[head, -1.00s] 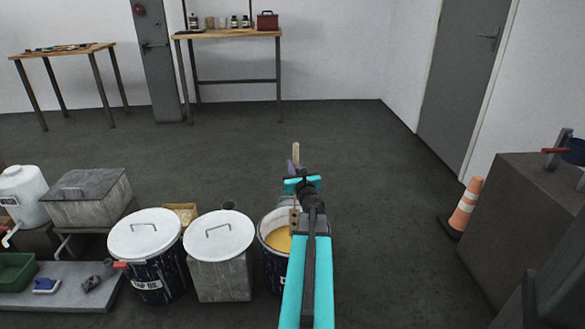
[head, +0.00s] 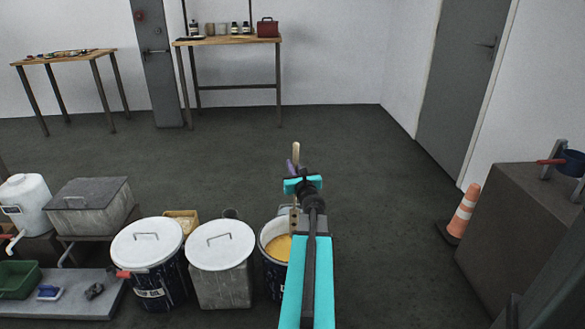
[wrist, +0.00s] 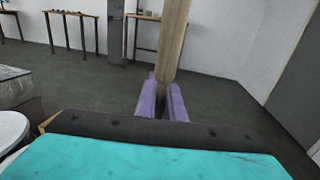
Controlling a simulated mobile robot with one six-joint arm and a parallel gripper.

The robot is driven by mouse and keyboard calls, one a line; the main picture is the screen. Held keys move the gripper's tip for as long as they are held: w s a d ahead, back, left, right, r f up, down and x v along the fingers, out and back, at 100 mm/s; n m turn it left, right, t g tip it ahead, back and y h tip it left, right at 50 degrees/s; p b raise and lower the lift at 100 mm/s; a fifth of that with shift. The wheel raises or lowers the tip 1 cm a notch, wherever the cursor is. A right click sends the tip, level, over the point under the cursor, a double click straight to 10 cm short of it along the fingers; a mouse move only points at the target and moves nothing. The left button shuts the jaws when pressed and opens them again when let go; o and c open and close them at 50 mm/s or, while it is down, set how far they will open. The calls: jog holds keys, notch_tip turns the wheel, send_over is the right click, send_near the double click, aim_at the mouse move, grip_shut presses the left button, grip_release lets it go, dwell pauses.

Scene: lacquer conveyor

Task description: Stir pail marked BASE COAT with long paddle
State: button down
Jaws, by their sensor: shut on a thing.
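In the head view an open dark pail (head: 274,272) with a pale rim holds yellow-orange liquid (head: 279,247). My arm hides its right side, and no marking on it can be read. My gripper (head: 293,170) is above and slightly right of this pail. In the wrist view my gripper's two purple fingers (wrist: 162,103) are shut on a pale wooden paddle (wrist: 172,42), which rises upright between them. The paddle's top (head: 296,150) shows above the gripper in the head view. A perforated lower piece shows by the pail's rim; whether it reaches the liquid I cannot tell.
Left of the open pail stand a lidded grey bin (head: 222,285) and a dark pail with a white lid (head: 146,242). A low platform (head: 75,305) holds a green tray (head: 18,283). A traffic cone (head: 464,212) and a grey block (head: 510,235) are at right. Floor beyond is clear.

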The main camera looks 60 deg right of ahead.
jog(key=shift+r+p, duration=0.4)
jog(key=shift+r, duration=0.3)
dwell(0.6)
notch_tip(320, 180, up, 5)
jog(key=p, duration=0.4)
dwell(0.3)
jog(key=shift+a, duration=0.1)
